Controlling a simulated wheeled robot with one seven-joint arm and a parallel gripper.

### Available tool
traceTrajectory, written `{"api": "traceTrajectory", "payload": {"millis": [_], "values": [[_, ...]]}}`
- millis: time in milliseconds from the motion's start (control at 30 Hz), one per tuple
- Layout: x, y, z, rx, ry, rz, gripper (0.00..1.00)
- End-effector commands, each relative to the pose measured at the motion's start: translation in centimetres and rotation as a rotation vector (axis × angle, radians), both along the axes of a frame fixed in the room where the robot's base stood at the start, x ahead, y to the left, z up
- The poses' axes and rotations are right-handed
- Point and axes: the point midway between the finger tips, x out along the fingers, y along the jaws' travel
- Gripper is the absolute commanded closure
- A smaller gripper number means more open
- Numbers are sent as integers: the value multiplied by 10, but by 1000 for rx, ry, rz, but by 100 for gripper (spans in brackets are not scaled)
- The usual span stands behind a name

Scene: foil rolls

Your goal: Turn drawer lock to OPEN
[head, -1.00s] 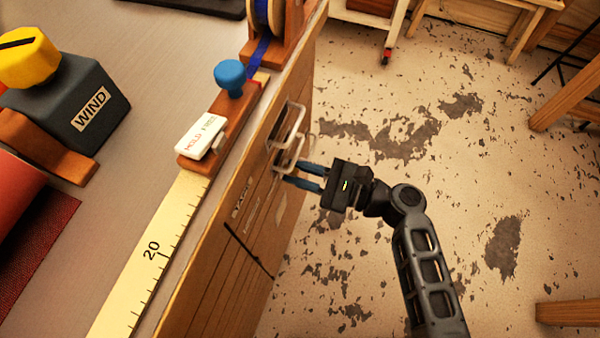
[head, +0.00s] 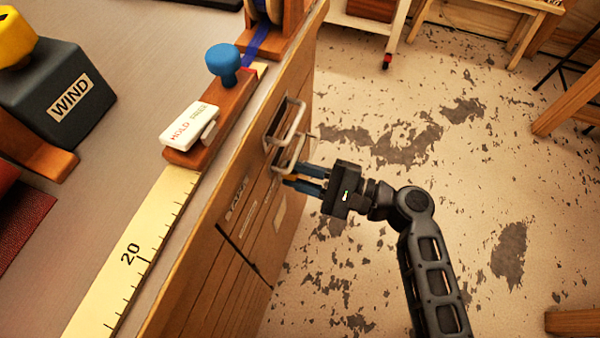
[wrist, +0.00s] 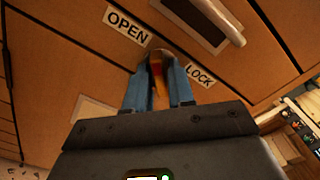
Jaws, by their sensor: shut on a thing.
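The drawer lock knob (wrist: 157,72), yellow-orange with some red, sits on the brown drawer front between an OPEN label (wrist: 128,26) and a LOCK label (wrist: 200,75). My gripper (wrist: 157,82) is shut on it, with a blue finger on each side. The fingers and my wrist hide much of the knob, so its exact pointing direction is unclear. In the head view my gripper (head: 292,176) reaches the drawer front from the right, just below the metal handles, with a yellowish strip showing between the fingers.
A metal drawer handle (wrist: 218,20) is close to the fingers; the upper handle (head: 291,122) also shows in the head view. The bench top carries a HOLD/FREE switch (head: 190,125), a blue knob (head: 222,62) and a WIND box (head: 58,92).

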Motion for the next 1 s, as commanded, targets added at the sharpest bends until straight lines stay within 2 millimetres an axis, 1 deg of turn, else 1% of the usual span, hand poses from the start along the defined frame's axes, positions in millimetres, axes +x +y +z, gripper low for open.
{"api": "traceTrajectory", "payload": {"millis": [333,367,500,767,867,1000], "values": [[0,-1,-1,-2,0,-1,100],[0,-1,-1,-1,0,-1,74],[0,-1,-1,-1,0,-1,61],[-1,-2,0,-1,-1,-1,61],[-3,-9,-1,-1,0,-2,61],[-10,-30,0,-1,0,-4,61]]}}
